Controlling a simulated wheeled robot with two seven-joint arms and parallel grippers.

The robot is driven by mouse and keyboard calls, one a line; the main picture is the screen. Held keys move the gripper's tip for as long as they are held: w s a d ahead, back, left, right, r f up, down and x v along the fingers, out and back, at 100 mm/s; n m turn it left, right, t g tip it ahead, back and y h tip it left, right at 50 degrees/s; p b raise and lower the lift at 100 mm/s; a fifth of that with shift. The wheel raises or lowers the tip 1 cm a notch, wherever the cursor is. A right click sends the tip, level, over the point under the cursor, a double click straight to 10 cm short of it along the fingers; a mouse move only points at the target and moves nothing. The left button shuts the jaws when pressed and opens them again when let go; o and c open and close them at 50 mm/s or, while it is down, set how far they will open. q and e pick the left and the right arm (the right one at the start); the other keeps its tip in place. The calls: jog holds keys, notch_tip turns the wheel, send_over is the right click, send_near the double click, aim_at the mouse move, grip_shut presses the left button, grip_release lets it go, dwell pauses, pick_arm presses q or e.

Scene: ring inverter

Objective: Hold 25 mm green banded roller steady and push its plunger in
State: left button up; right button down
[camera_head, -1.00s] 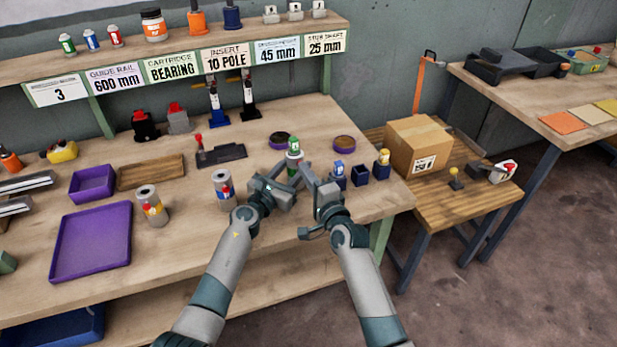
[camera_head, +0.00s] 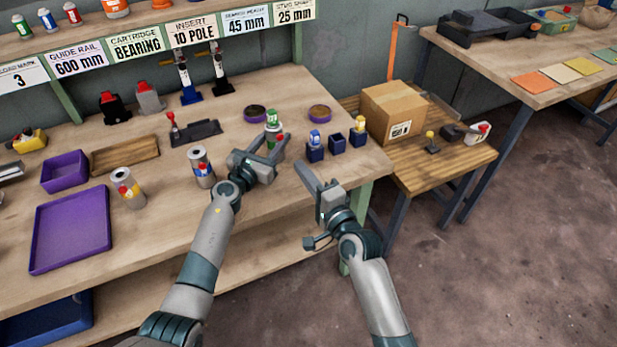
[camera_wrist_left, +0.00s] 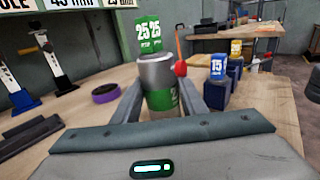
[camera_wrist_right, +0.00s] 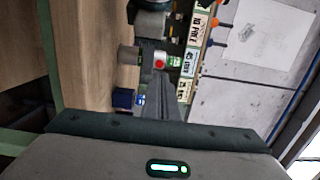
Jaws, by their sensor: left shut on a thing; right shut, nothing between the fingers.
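The green banded roller (camera_head: 272,132) stands upright on the bench, a silver can with a green band. It carries a green tag marked 25 on top, clear in the left wrist view (camera_wrist_left: 157,72). Its red plunger knob (camera_wrist_left: 180,68) sticks out on the right side. My left gripper (camera_head: 279,146) is shut on the roller, one finger on each side. My right gripper (camera_head: 306,170) is shut and empty, apart from the roller, over the bench's front edge. In the right wrist view the red knob (camera_wrist_right: 160,64) shows beyond my fingertips.
Small blue blocks (camera_head: 336,144), one holding a blue-tagged roller (camera_head: 315,141), stand right of the roller. Purple-rimmed round dishes (camera_head: 255,113) lie behind. A silver can (camera_head: 201,168) stands left of my left gripper. A cardboard box (camera_head: 393,112) sits on the side table.

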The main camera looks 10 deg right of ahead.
pick_arm(q)
jog(key=shift+a+f, duration=0.15)
jog(key=shift+a, duration=0.1)
pick_arm(e)
jog(key=shift+v, duration=1.2)
pick_arm(q)
jog(key=o, duration=1.4)
jog(key=shift+o, duration=0.4)
jog(key=shift+w, duration=0.1)
pick_arm(e)
jog(key=shift+w+a, duration=0.1)
pick_arm(q)
jog(key=v, duration=1.2)
pick_arm(e)
jog(key=shift+f, duration=0.1)
